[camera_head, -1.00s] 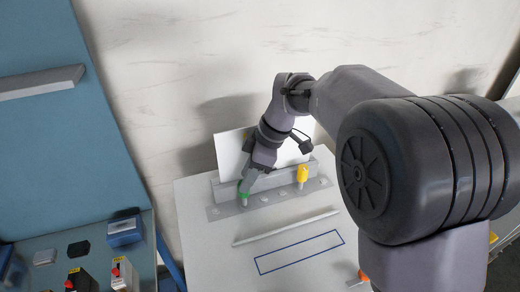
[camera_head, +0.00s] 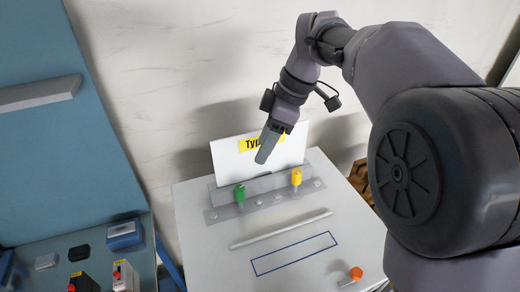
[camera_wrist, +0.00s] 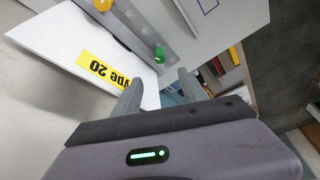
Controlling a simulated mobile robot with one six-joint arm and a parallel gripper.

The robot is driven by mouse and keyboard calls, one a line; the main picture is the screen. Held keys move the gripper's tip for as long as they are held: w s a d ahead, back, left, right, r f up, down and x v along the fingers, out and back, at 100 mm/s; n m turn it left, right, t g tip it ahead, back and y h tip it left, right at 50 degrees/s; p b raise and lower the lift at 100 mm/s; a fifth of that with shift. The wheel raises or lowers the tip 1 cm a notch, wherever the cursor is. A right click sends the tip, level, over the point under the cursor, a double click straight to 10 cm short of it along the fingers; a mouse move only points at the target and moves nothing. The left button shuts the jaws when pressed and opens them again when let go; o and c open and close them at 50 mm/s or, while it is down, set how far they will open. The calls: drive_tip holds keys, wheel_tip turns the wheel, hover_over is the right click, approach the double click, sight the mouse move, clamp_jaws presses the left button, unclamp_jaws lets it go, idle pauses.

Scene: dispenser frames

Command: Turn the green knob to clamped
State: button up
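The green knob (camera_head: 239,193) stands at the left part of a grey fixture strip on the white table. In the wrist view the green knob (camera_wrist: 159,54) shows just beyond the gap between my fingertips. My gripper (camera_head: 264,154) is raised above and behind the fixture, in front of the white panel, apart from the knob. In the wrist view my gripper (camera_wrist: 160,88) has its two fingers spread with nothing between them. Any clamped marking is too small to read.
A yellow knob (camera_head: 296,177) stands to the right on the same strip. The white panel (camera_head: 285,152) with a yellow label rises behind. A pale bar (camera_head: 280,229), a blue outlined rectangle (camera_head: 296,253) and an orange knob (camera_head: 356,273) are nearer. A blue bench with boxes stands left.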

sight(239, 189)
drive_tip(key=s+a+m+t+h+p, duration=0.3)
drive_tip(key=s+a+m+t+h, duration=0.25)
drive_tip(key=m, duration=1.15)
drive_tip(key=shift+g+y, duration=0.35)
drive_tip(key=shift+y, duration=0.4)
drive_tip(key=x, duration=1.1)
drive_tip(key=s+b+x, duration=0.1)
drive_tip(key=x, duration=0.5)
drive_tip(key=shift+a+f, duration=0.25)
drive_tip(key=shift+a, duration=0.15)
drive_tip(key=shift+s, duration=0.1)
clamp_jaws()
